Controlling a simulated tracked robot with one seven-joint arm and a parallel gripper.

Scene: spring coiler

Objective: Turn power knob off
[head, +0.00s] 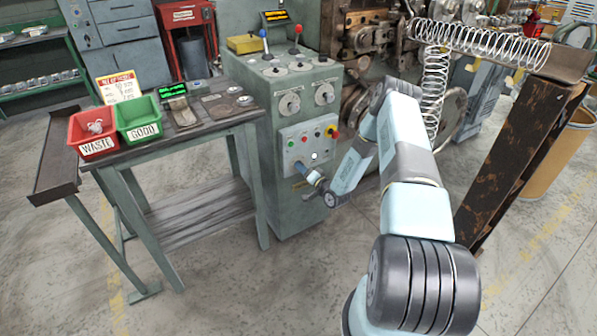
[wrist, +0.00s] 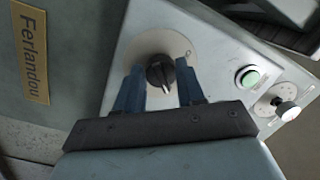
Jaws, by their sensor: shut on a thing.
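The power knob (wrist: 160,72) is black with a white pointer mark, on a round pale plate in the wrist view. Its pointer faces the lower edge of that picture. The two blue fingers of my gripper (wrist: 160,80) stand on either side of the knob and are shut on it. In the head view my gripper (head: 306,172) reaches the lower left of the control panel (head: 319,138) on the green cabinet (head: 262,175). The knob is hidden there behind my gripper.
Levers (head: 296,50) rise from the cabinet top. A bench (head: 200,120) with red (head: 93,133) and green bins (head: 139,119) stands left. A rusty chute (head: 520,150) stands right.

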